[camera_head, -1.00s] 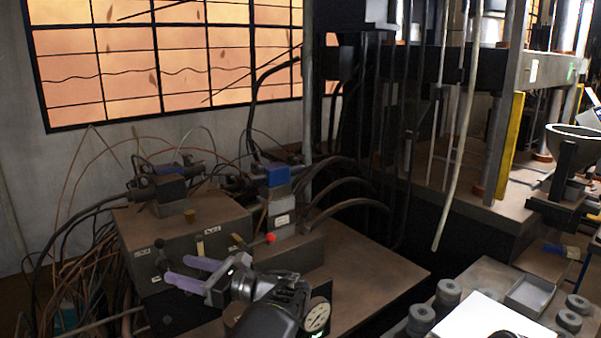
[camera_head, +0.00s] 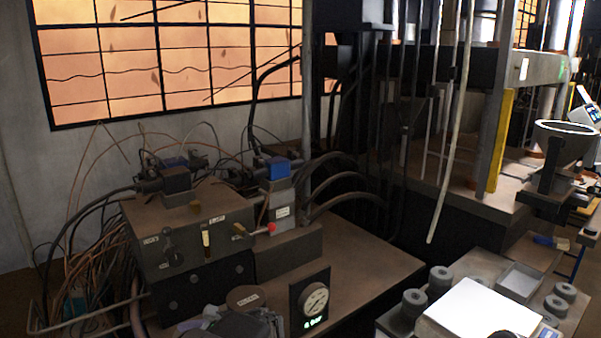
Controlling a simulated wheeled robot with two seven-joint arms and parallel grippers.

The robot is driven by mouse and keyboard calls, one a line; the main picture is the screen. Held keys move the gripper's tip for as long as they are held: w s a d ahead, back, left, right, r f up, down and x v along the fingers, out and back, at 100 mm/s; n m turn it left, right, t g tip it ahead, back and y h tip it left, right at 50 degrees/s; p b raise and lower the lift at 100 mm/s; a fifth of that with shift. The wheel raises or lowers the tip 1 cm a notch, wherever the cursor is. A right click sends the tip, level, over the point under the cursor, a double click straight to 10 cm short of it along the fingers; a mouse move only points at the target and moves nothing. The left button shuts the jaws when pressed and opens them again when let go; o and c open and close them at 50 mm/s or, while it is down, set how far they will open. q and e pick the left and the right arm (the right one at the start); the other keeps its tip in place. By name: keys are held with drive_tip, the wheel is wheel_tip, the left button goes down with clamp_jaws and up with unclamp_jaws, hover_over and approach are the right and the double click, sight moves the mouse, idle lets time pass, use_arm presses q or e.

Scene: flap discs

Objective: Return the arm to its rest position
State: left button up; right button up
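My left gripper (camera_head: 199,318) is low in the head view, at the bottom edge, with its lavender fingers partly cut off by the frame. The two fingers appear apart, with nothing seen between them. It is in front of the brown-topped machine box and left of the round pressure gauge (camera_head: 315,300). My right gripper is not in view; a small dark shape at the bottom edge over the white plate is too cut off to identify.
A worktop at the lower right holds several grey cylinders (camera_head: 440,278), a shallow tray (camera_head: 520,283) and a white plate (camera_head: 482,309). The machine box (camera_head: 190,225) with cables and a red-tipped lever stands at left. The brown bench (camera_head: 370,262) beside the gauge is clear.

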use_arm(q)
drive_tip(key=s+d+f+n+g+h, duration=0.2)
drive_tip(key=s+d+f+n+h, duration=0.15)
drive_tip(key=s+f, duration=0.75)
drive_tip(key=s+d+f+n+g+h, duration=0.25)
drive_tip(key=s+f+h, duration=0.35)
drive_tip(key=f, duration=0.9)
drive_tip(key=s+d+f+n+t+h, duration=0.1)
drive_tip(key=s+d+f+n+h, duration=0.2)
drive_tip(key=s+d+n+h, duration=0.4)
drive_tip(key=s+d+n, duration=0.7)
drive_tip(key=s+n, duration=0.3)
drive_tip(key=shift+d, duration=0.25)
